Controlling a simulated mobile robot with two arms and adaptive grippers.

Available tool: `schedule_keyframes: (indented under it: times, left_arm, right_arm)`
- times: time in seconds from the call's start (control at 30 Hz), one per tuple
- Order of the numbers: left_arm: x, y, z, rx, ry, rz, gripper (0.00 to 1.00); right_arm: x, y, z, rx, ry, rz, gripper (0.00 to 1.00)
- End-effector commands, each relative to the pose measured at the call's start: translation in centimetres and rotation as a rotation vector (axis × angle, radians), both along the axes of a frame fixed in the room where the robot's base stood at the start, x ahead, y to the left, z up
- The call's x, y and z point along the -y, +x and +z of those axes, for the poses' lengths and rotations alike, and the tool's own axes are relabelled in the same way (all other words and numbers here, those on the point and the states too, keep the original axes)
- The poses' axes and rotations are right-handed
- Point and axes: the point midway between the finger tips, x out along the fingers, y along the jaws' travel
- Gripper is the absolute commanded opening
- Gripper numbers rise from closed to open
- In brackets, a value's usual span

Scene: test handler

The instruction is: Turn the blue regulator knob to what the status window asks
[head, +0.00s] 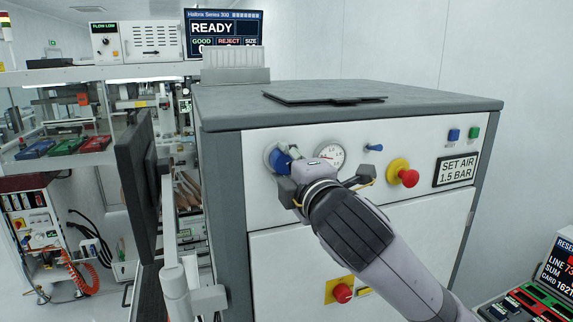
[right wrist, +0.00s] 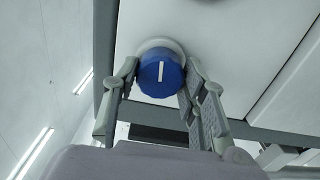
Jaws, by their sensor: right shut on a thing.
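The blue regulator knob (head: 281,160) is on the upper left of the white machine front. In the right wrist view the knob (right wrist: 162,74) shows a white mark standing upright on its face. My right gripper (head: 286,170) is shut on the knob, with one finger at each side of it. The round gauge (head: 330,156) is just right of the knob, partly hidden by my gripper; its reading is too small to tell. The status window (head: 456,170) reads "SET AIR 1.5 BAR". My left gripper is not in view.
A red button on a yellow base (head: 408,178) and a small blue lever (head: 374,148) are right of the gauge. Another red button (head: 342,293) sits lower down. A dark monitor (head: 138,195) stands close on the left. A flat dark plate (head: 325,97) lies on the machine top.

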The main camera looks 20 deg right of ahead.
Motion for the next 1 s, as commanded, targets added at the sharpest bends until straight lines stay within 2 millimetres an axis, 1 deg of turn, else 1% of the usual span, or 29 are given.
schedule_keyframes:
  times: [1.0]
  left_arm:
    - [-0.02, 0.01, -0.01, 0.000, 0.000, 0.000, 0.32]
  right_arm:
    - [-0.15, 0.02, -0.31, -0.040, 0.967, -0.001, 0.11]
